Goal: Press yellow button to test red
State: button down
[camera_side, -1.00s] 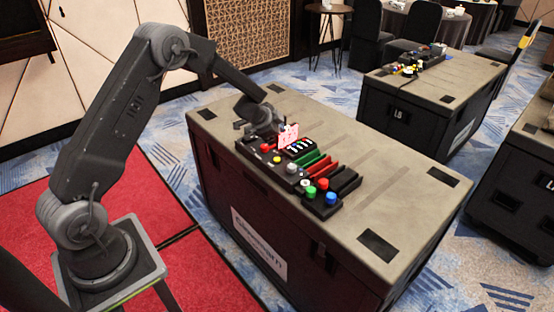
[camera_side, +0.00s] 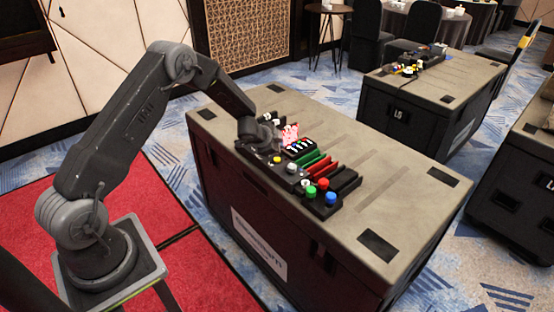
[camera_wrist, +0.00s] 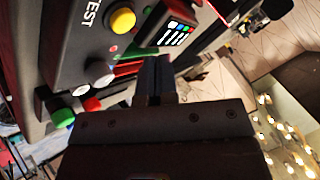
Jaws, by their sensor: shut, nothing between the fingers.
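The yellow button (camera_side: 277,159) sits on the left part of the black control panel (camera_side: 262,158), on top of a large case. In the wrist view the yellow button (camera_wrist: 122,21) is at the top, with the word TEST printed beside it. My gripper (camera_side: 264,138) is shut and empty, just behind the yellow button in the side view and apparently apart from it. In the wrist view its closed fingers (camera_wrist: 156,75) are below and right of the button. A small red-and-white screen (camera_side: 289,134) stands behind the panel. Red strips (camera_side: 322,167) lie in the middle.
A white knob (camera_side: 292,168) and green, red and blue buttons (camera_side: 322,191) are along the panel's front right. Green strips (camera_side: 308,160) lie beside the red ones. The case top (camera_side: 400,190) is free to the right. Another case (camera_side: 440,90) stands behind.

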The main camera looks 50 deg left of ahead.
jog(key=shift+f, duration=1.05)
jog(key=shift+f, duration=0.15)
dwell(1.2)
jog(key=shift+f, duration=0.25)
jog(key=shift+f, duration=0.5)
dwell(0.9)
jog(key=shift+r, duration=0.9)
jog(key=shift+r, duration=0.1)
jog(key=shift+r, duration=2.4)
